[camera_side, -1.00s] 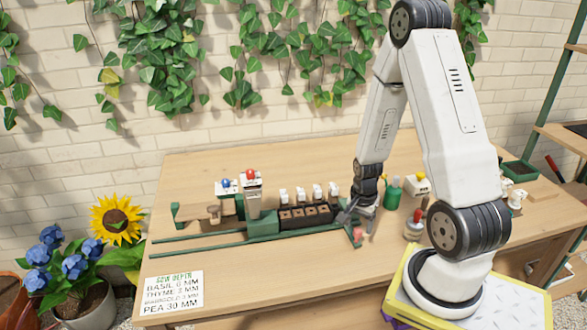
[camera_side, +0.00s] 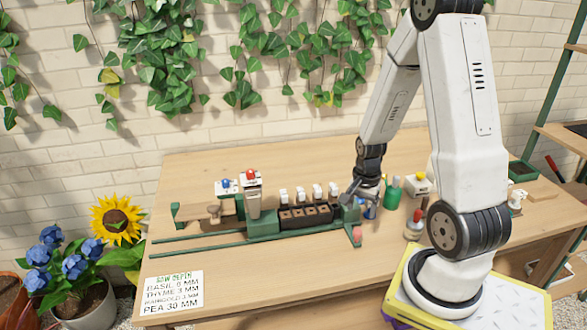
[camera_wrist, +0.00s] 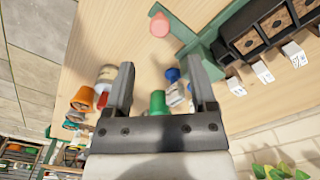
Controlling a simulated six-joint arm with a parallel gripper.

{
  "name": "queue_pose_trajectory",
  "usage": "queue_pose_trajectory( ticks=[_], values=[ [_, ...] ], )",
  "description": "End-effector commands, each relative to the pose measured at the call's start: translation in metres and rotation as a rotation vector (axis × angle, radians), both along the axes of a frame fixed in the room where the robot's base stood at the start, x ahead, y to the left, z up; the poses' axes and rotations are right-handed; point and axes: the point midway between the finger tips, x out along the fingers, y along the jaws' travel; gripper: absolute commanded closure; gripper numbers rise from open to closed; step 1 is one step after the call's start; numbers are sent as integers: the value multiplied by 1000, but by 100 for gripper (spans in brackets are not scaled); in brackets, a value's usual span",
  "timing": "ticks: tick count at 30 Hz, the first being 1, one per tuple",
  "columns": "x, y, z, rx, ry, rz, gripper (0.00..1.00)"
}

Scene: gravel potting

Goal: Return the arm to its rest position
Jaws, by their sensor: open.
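My gripper (camera_side: 361,190) hangs above the right end of the green fixture, just left of the green bottle-like item (camera_side: 392,196). In the wrist view my gripper (camera_wrist: 160,65) shows two dark fingers spread apart with nothing held between them. A green item (camera_wrist: 157,103) and a blue-topped item (camera_wrist: 173,85) show below and between the fingers, apart from them as far as I can tell. My arm is bent, reaching left from its base over the table.
The green fixture (camera_side: 262,228) carries dark soil blocks (camera_side: 305,216) with white labels behind. The sow-depth card (camera_side: 173,292) lies front left. The front middle of the table is clear.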

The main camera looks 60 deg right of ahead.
Motion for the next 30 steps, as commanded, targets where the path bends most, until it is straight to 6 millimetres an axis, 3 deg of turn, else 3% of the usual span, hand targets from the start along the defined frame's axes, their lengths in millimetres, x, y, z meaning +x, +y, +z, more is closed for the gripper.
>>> queue_pose_trajectory(
  ticks=[8, 14, 22, 30],
  values=[
    [6, 7, 4, -6, -7, 58, 27],
    [24, 32, 17, -29, -31, 271, 27],
    [53, 95, 44, -80, -84, 749, 27],
    [63, 162, 68, -138, -141, 1234, 27]
  ],
)
